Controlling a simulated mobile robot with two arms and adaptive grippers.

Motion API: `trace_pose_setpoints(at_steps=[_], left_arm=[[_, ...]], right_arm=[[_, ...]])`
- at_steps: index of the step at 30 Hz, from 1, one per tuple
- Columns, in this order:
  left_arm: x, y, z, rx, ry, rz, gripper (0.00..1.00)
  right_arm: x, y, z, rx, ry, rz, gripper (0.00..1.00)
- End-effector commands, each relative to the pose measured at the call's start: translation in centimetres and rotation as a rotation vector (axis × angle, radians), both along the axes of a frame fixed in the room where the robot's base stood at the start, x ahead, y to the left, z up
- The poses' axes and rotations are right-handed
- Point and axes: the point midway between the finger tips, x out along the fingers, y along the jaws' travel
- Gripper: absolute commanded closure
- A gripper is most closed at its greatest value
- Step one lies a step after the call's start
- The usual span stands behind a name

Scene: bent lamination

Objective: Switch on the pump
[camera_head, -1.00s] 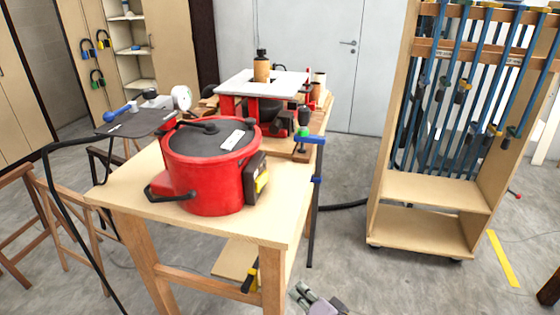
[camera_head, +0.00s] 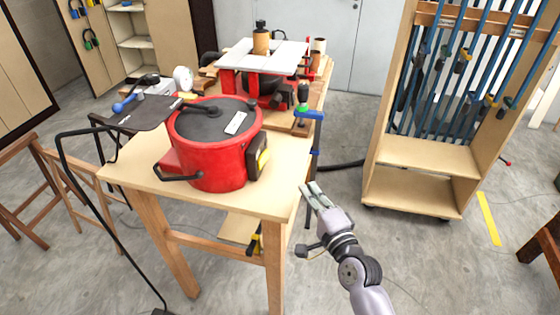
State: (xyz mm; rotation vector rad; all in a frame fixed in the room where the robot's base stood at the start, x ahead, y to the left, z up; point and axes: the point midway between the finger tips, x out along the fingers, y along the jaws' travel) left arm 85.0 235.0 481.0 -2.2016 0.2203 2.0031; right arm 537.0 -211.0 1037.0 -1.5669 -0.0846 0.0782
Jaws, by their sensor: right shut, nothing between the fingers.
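A round red machine (camera_head: 211,158) with a black lid (camera_head: 214,118) stands on the wooden bench; it may be the pump, but I cannot tell for sure. A black box (camera_head: 258,157) with a yellow part is on its right side. A white dial gauge (camera_head: 183,77) and a blue-handled part (camera_head: 124,103) sit behind it to the left. My right gripper (camera_head: 309,187) is shut and empty, in the air just right of the bench's front right corner, apart from the red machine. My left gripper is out of view.
The wooden bench (camera_head: 140,169) has a blue clamp (camera_head: 308,114) on its right edge. A red machine with a grey top (camera_head: 262,54) stands at its back. A clamp rack (camera_head: 415,190) stands right. Stools and a black cable are left. Floor between bench and rack (camera_head: 340,150) is mostly clear.

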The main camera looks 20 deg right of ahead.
Motion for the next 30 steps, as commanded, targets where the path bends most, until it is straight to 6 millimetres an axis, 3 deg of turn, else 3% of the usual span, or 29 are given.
trace_pose_setpoints(at_steps=[5, 19, 24, 30], left_arm=[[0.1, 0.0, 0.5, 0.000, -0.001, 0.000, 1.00], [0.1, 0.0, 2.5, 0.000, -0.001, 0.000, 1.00], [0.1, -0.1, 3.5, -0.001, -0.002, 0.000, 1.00], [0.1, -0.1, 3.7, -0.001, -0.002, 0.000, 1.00]], right_arm=[[1.3, 0.1, 0.2, -0.001, -0.001, 0.001, 1.00], [10.3, 1.1, 0.3, -0.003, 0.001, 0.001, 1.00], [11.7, 3.2, 0.3, -0.001, 0.002, 0.001, 1.00], [12.4, 4.1, 0.1, -0.002, 0.000, 0.001, 1.00]])
